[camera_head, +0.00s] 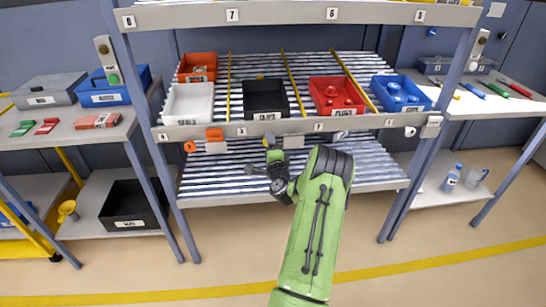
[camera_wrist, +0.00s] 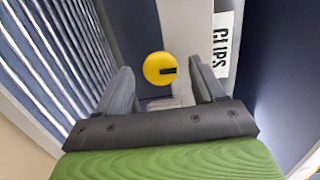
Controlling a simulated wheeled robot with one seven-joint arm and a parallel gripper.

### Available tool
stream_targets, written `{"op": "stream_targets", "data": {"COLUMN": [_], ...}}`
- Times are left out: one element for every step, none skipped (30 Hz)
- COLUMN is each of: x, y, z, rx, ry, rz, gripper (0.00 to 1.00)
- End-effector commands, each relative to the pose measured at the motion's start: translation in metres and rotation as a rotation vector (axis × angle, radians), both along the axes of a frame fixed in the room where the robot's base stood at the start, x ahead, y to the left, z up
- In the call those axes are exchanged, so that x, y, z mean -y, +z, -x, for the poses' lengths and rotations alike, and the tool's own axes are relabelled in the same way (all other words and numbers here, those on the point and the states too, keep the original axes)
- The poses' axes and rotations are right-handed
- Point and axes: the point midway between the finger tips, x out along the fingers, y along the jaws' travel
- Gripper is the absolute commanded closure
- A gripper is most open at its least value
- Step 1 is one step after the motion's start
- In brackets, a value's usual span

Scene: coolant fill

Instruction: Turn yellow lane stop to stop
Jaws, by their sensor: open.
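The yellow lane stop (camera_wrist: 159,68) shows in the wrist view as a round yellow knob with a short dark mark pointing right. It lies between the tips of my two fingers, with a visible gap on each side. My gripper (camera_wrist: 160,75) is open and holds nothing. In the head view my gripper (camera_head: 271,150) is at the rack's front rail, left of its middle, and it hides the yellow knob there. A white label reading CLIPS (camera_wrist: 223,45) is beside the knob in the wrist view.
The rack's front rail (camera_head: 240,130) also carries an orange stop (camera_head: 214,135) to the left and a white one (camera_head: 409,132) to the right. White, black, red and blue bins stand on the shelf above. Side tables flank the rack; the floor in front is clear.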

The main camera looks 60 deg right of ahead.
Motion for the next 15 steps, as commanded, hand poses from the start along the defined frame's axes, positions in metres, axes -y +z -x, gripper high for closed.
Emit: {"op": "stream_targets", "data": {"x": [-0.005, -0.009, -0.015, -0.019, -0.024, -0.03, -0.034, -0.04, -0.046, -0.051, -0.054, -0.059, -0.062, -0.066, -0.069], "y": [-0.002, -0.003, -0.004, -0.005, -0.006, -0.006, -0.007, -0.009, -0.009, -0.009, -0.008, -0.007, -0.006, -0.006, -0.004], "z": [0.006, 0.01, 0.017, 0.021, 0.026, 0.033, 0.037, 0.042, 0.049, 0.054, 0.057, 0.062, 0.065, 0.068, 0.073], "rx": [-0.002, -0.002, -0.002, -0.002, -0.002, -0.002, -0.001, -0.002, -0.002, 0.0, -0.001, -0.001, 0.001, 0.001, 0.004], "ry": [0.0, -0.002, -0.005, -0.003, -0.003, -0.006, -0.007, -0.005, -0.006, -0.008, -0.008, -0.007, -0.006, -0.006, -0.009], "rz": [-0.002, -0.004, -0.005, -0.004, -0.005, -0.005, -0.006, -0.006, -0.006, -0.007, -0.011, -0.014, -0.015, -0.014, -0.013], "gripper": [0.31, 0.31, 0.31, 0.31, 0.31, 0.31, 0.31, 0.31, 0.31, 0.31, 0.31, 0.31, 0.31, 0.31, 0.31]}}
